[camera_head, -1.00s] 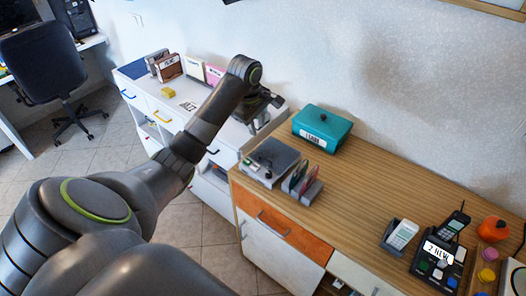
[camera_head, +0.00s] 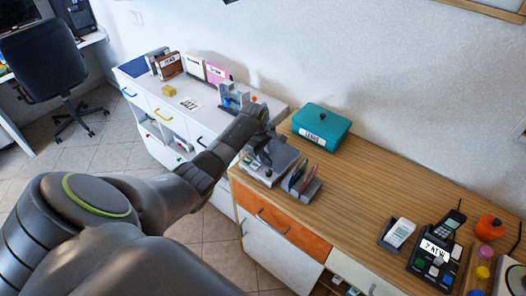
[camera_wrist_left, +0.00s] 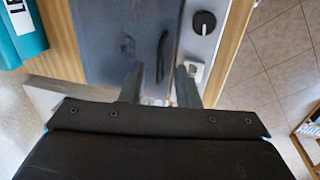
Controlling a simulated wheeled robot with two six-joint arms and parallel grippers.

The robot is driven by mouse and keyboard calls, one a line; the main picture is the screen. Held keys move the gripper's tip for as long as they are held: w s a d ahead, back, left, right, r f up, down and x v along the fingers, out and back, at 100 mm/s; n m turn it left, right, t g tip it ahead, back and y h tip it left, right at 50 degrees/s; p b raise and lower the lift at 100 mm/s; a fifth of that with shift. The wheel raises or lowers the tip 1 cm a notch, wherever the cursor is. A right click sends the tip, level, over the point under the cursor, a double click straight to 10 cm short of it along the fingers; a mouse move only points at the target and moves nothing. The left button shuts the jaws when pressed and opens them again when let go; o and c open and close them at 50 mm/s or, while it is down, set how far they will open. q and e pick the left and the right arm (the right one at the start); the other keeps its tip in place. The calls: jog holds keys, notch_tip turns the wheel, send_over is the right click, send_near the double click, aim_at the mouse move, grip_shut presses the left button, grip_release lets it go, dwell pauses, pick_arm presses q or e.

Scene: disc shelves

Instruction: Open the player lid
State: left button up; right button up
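The player (camera_head: 284,160) is a flat grey box with a dark lid at the left end of the wooden counter; my left arm hides part of it. In the left wrist view its grey lid (camera_wrist_left: 115,40) appears down, beside a silver strip with a black knob (camera_wrist_left: 204,22) and a pale button (camera_wrist_left: 195,70). My left gripper (camera_head: 262,163) is at the player. In the wrist view its two fingers (camera_wrist_left: 160,85) are apart, one over the lid and one near the strip; contact cannot be told. My right gripper is out of view.
A teal box (camera_head: 321,126) stands just behind the player, and a disc holder (camera_head: 302,182) stands to its right. A white shelf unit (camera_head: 150,90) with upright cases is at the left. The counter's middle is clear; a phone (camera_head: 440,240) is at the right.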

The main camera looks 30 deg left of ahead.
pick_arm(q)
grip_shut()
jog(key=shift+w, duration=0.1)
dwell(0.5)
